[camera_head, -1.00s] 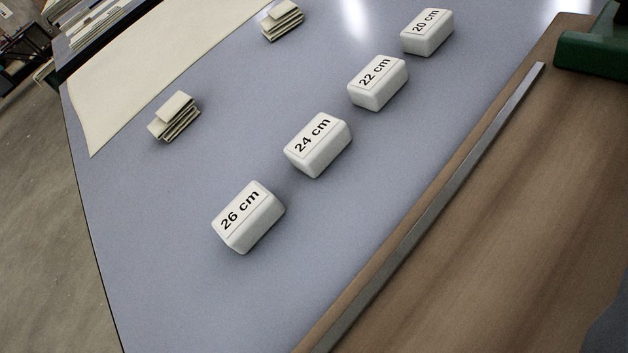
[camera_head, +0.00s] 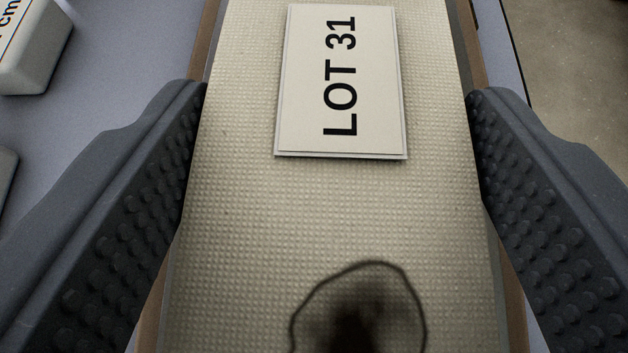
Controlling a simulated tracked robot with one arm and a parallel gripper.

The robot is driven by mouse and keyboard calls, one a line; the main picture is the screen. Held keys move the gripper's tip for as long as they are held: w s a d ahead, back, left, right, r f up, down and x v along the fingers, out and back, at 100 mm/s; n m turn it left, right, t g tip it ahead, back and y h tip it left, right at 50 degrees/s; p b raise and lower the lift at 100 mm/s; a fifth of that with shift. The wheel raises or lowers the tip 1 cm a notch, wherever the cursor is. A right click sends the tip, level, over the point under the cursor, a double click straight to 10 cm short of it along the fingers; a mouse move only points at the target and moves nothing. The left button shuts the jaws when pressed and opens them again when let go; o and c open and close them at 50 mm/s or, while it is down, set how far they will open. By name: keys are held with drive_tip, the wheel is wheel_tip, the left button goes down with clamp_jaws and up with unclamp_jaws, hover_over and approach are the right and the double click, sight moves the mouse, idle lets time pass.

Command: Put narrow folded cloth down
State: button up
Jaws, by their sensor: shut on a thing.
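The narrow folded cloth (camera_head: 330,215) is cream with a bumpy weave. It runs lengthwise through the middle of the camera view, past the top and bottom edges. A pale label (camera_head: 370,80) reading "LOT 31" lies flat on it. My gripper (camera_head: 338,95) has one dark, studded finger along each long side of the cloth and is shut on it. A dark blotch with a ring-like outline shows low on the cloth; I cannot tell if it is a mark or a shadow. The cloth's ends and underside are hidden.
Brown strips (camera_head: 482,45) show along both sides of the cloth. Left of it is a blue-grey tabletop (camera_head: 130,50) with a white block (camera_head: 35,50) lettered "cm", cut by the frame edge. Another pale block is partly visible below it. Bare floor (camera_head: 575,60) shows at upper right.

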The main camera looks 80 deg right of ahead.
drive_tip(key=shift+f, duration=0.2)
drive_tip(key=o, duration=1)
drive_tip(key=shift+f+b, duration=0.2)
drive_tip(key=shift+b, duration=0.6)
drive_tip(key=p+v, duration=0.4)
drive_tip(key=v, duration=1)
drive_tip(key=shift+s+f, duration=0.1)
